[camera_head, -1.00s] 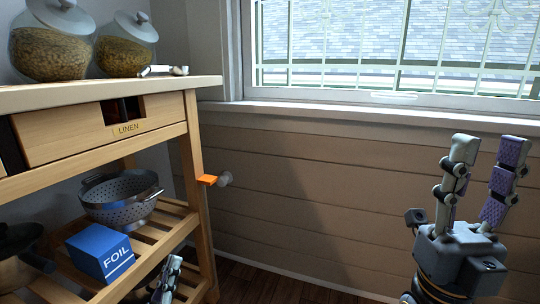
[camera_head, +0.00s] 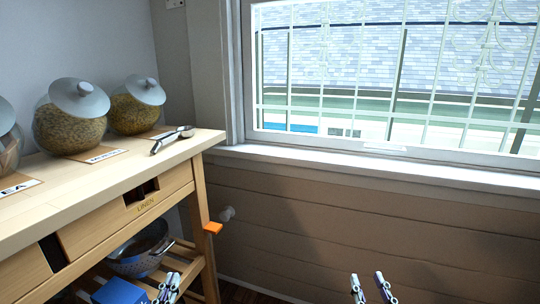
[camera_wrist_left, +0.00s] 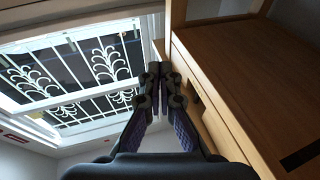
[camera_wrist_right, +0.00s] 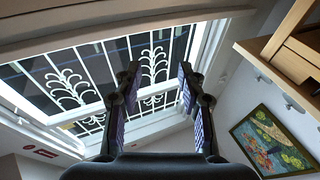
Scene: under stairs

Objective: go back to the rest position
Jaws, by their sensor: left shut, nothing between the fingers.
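My left gripper (camera_head: 167,287) shows at the bottom of the head view, in front of the wooden cart's lower part. In the left wrist view its fingertips (camera_wrist_left: 159,72) meet with nothing between them. My right gripper (camera_head: 372,288) shows at the bottom edge, right of the cart and in front of the panelled wall. In the right wrist view its fingers (camera_wrist_right: 158,72) stand apart and empty. Both grippers point up. Most of both arms is out of the head view.
The wooden cart (camera_head: 95,188) stands at the left with glass jars (camera_head: 68,118) and a metal scoop (camera_head: 172,138) on top. A colander (camera_head: 140,252) and a blue box (camera_head: 118,292) sit below. An orange piece (camera_head: 213,228) sticks out at its corner. Space right of the cart looks free.

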